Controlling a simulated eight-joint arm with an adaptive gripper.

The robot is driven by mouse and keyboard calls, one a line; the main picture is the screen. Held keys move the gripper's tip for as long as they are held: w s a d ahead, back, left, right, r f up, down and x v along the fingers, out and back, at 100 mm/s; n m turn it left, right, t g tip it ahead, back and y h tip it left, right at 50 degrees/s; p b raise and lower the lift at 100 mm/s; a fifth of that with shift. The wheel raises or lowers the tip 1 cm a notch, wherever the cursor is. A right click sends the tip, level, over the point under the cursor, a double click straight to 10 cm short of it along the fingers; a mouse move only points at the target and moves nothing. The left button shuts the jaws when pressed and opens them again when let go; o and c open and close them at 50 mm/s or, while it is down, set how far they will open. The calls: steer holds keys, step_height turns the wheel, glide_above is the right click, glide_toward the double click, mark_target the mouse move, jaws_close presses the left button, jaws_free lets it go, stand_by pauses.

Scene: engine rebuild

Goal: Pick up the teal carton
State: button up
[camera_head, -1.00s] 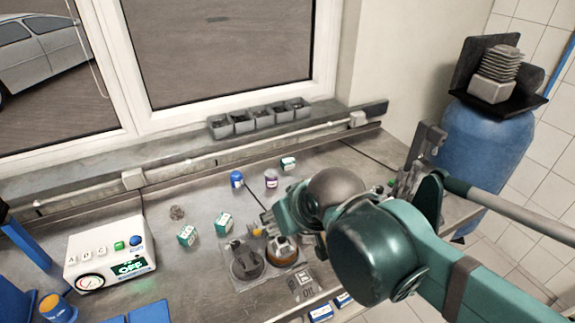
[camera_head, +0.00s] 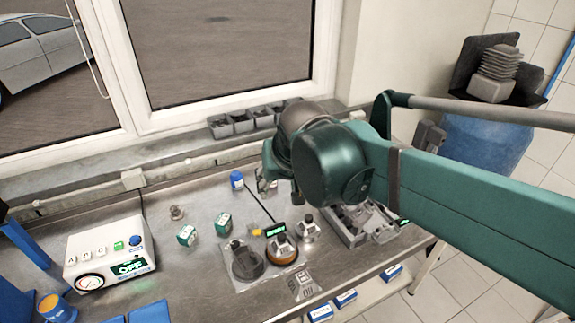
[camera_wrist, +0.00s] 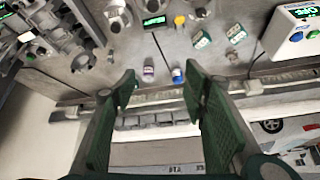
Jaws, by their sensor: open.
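Two green-and-white cartons stand on the metal bench in the head view, a left one (camera_head: 187,235) and a right one (camera_head: 223,223). Both also show in the wrist view, at upper right: the left one (camera_wrist: 235,33) and the right one (camera_wrist: 202,40). I cannot tell which carton is called teal. A third, whitish-green carton seen earlier at the back of the bench is now hidden by my arm. My gripper (camera_wrist: 160,76) is open and empty, its fingers spread above the back of the bench. In the head view my arm mostly hides it.
A blue-capped bottle (camera_wrist: 178,75) and a purple bottle (camera_wrist: 148,70) stand beyond the fingertips. Engine parts (camera_head: 282,248) lie mid-bench, a grey parts tray (camera_head: 360,225) to their right. A white control box (camera_head: 108,255) stands left. Grey bins (camera_head: 240,123) line the sill.

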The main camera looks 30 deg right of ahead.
steer(key=w+d+f+m+g+h, duration=0.15)
steer(key=w+d+m, duration=0.3)
steer(key=w, duration=0.85)
steer(key=w+d+f+m+g+h, duration=0.1)
steer(key=w+d+f+m+g, duration=0.3)
steer(key=w, duration=0.9)
steer(key=w+d+f+m, duration=0.3)
steer(key=w+d+f, duration=0.3)
steer(key=w+f, duration=0.3)
steer(key=w+d+f+m+h, duration=0.1)
steer(key=w+d+f+m, duration=0.2)
steer(key=w+d+f, duration=0.3)
steer(key=shift+w+d+f+m, duration=0.35)
steer(key=shift+w+d+f, duration=0.05)
steer(key=shift+w+f, duration=1.8)
steer(key=shift+s+f+g, duration=0.1)
steer(key=shift+g, duration=0.15)
steer(key=shift+x, duration=1.25)
steer(key=shift+x, duration=2.55)
